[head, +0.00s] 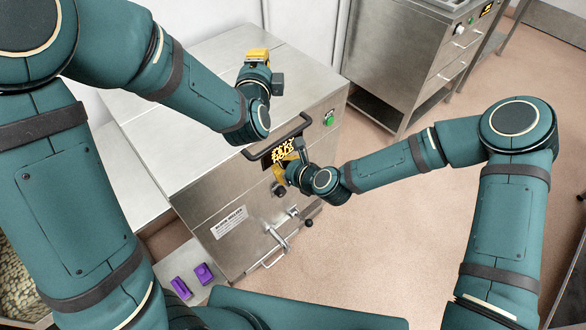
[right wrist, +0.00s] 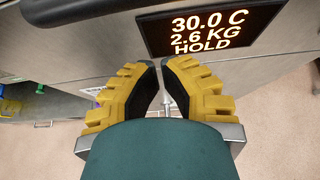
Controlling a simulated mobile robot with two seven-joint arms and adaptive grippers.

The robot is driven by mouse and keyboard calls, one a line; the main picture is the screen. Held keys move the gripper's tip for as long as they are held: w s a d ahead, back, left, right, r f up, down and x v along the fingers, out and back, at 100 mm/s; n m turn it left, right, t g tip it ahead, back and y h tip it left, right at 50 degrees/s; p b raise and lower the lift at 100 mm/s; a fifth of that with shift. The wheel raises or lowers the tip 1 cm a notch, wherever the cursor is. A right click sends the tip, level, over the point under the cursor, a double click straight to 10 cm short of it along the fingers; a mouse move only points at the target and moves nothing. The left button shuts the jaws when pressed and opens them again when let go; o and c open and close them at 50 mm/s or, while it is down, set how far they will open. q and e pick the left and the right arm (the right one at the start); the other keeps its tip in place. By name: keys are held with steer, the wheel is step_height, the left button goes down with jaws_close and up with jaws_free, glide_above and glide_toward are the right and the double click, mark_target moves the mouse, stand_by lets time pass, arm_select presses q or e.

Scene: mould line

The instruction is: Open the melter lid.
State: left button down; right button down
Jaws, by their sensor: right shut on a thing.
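The melter (head: 238,225) is a steel cabinet with its flat lid (head: 205,62) down. A black bar handle (head: 278,137) runs along the lid's front edge; it also shows at the upper left in the right wrist view (right wrist: 75,10). My right gripper (head: 284,168) is at the front face, just below the handle. In the right wrist view its yellow, black-padded fingers (right wrist: 162,65) are close together, with the handle outside them.
A display (right wrist: 205,27) reads 30.0 C, 2.6 KG, HOLD. A green button (head: 330,118) is to its right. A valve lever (head: 278,242) sticks out low on the front. Purple pieces (head: 204,273) lie at lower left. A steel unit (head: 410,60) stands behind; the floor (head: 400,230) at right is clear.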

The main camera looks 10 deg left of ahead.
steer(key=r, duration=0.2)
steer(key=a+r, duration=0.1)
steer(key=shift+w+r, duration=0.3)
steer(key=shift+w, duration=0.05)
steer(key=shift+r, duration=0.1)
arm_select(q)
steer(key=c, duration=0.9)
jaws_free()
steer(key=shift+c, duration=0.2)
arm_select(e)
step_height(320, 180, up, 2)
steer(key=shift+r, duration=0.1)
